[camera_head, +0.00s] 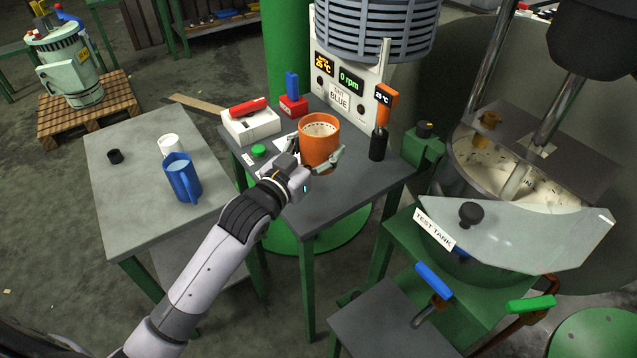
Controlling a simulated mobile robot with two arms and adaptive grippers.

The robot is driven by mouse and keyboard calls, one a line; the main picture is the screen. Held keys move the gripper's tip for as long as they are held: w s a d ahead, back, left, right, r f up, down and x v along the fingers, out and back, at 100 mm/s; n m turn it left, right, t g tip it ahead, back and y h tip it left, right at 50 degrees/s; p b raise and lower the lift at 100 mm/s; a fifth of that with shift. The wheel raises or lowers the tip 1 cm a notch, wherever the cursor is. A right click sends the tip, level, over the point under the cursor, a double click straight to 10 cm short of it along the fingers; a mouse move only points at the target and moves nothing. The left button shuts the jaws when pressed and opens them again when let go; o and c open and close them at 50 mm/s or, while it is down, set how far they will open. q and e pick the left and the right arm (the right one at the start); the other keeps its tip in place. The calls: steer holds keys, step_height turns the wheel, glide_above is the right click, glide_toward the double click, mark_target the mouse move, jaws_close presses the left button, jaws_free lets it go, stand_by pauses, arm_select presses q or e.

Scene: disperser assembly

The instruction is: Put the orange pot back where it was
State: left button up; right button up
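The orange pot (320,149) stands upright at the dark bench (345,197), in front of the control panel, with pale contents inside. My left gripper (313,158) is at the pot's near side, one finger at its left and one across its lower right. The fingers are spread to about the pot's width. I cannot tell whether they press on it. The pot's lower left is partly hidden by the gripper, and I cannot tell whether its base touches the bench. My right gripper is not in view.
The control panel (349,92) rises behind the pot. An orange-topped black tool (380,130) stands right of it; a white box (250,126) and green button (258,151) are left. A side table (133,190) holds a blue jug (182,178) and white cup (169,145).

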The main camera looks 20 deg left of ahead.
arm_select(q)
step_height(320, 180, down, 10)
steer(key=shift+f, duration=0.1)
stand_by(0.4)
steer(key=shift+f, duration=0.2)
steer(key=o, duration=1.3)
steer(key=shift+r, duration=0.1)
steer(key=shift+r, duration=0.2)
steer(key=b+v, duration=0.1)
steer(key=v, duration=0.9)
steer(key=shift+s+a+f, duration=0.1)
steer(key=shift+s+f, duration=0.05)
steer(key=shift+s, duration=0.15)
steer(key=shift+s+a, duration=0.2)
steer(key=shift+s, duration=0.5)
